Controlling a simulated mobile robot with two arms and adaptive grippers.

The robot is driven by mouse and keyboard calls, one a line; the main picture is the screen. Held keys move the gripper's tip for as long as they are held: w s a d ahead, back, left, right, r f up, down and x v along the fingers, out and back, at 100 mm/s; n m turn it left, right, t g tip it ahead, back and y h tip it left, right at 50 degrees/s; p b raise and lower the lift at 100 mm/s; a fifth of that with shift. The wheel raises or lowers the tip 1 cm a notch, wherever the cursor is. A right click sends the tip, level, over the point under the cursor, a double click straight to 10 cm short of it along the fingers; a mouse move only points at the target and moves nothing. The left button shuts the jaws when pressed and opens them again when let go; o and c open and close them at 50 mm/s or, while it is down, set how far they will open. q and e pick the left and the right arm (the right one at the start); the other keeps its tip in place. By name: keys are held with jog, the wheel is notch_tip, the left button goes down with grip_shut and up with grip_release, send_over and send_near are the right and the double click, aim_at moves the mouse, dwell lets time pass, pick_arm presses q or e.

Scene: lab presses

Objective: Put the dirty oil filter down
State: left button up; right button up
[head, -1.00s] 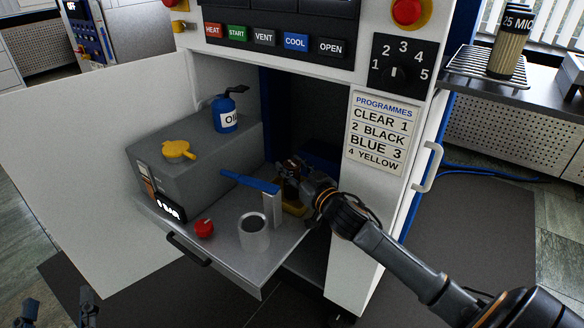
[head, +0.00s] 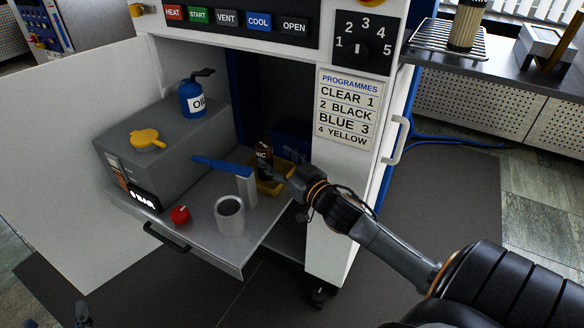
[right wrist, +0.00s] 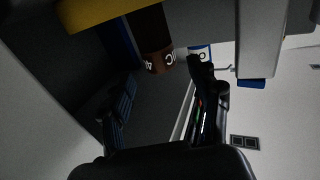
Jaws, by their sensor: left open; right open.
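The dirty oil filter (head: 264,162), a dark brown cylinder with pale lettering, stands upright in a small yellow tray (head: 277,186) on the pulled-out shelf. In the right wrist view, the filter (right wrist: 152,42) and part of the yellow tray (right wrist: 92,12) show at the top. My right gripper (head: 284,172) is just right of the filter, open and apart from it. In the right wrist view, its two fingers (right wrist: 163,78) are spread with nothing between them. My left gripper (head: 82,314) is low at the bottom left edge, open, far from the filter.
The shelf (head: 190,238) also holds a grey unit (head: 170,165) with a yellow cap and blue oil can (head: 191,101), a blue lever (head: 221,166), a red knob (head: 180,214) and an open metal cup (head: 230,216). The cabinet's right post (head: 335,215) is close to my right arm.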

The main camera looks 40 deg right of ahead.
jog(key=s, duration=0.6)
pick_arm(q)
jog(key=f+g, duration=0.1)
jog(key=s+f+g, duration=0.1)
jog(key=f, duration=0.1)
jog(key=a+f+g+y+p, duration=0.1)
jog(key=f, duration=0.1)
jog(key=shift+s+a, duration=0.1)
jog(key=shift+s, duration=0.15)
pick_arm(e)
jog(key=s+a+f+n+g+y, duration=0.1)
jog(key=s+a+g, duration=0.1)
jog(key=a, duration=0.8)
jog(key=s+a+f+n+g+y, duration=0.1)
jog(key=s+a, duration=0.4)
jog(key=a, duration=0.6)
jog(key=shift+s+a+f+n+g+y, duration=0.3)
jog(key=shift+f+g+y, duration=0.2)
jog(key=shift+f+g, duration=0.1)
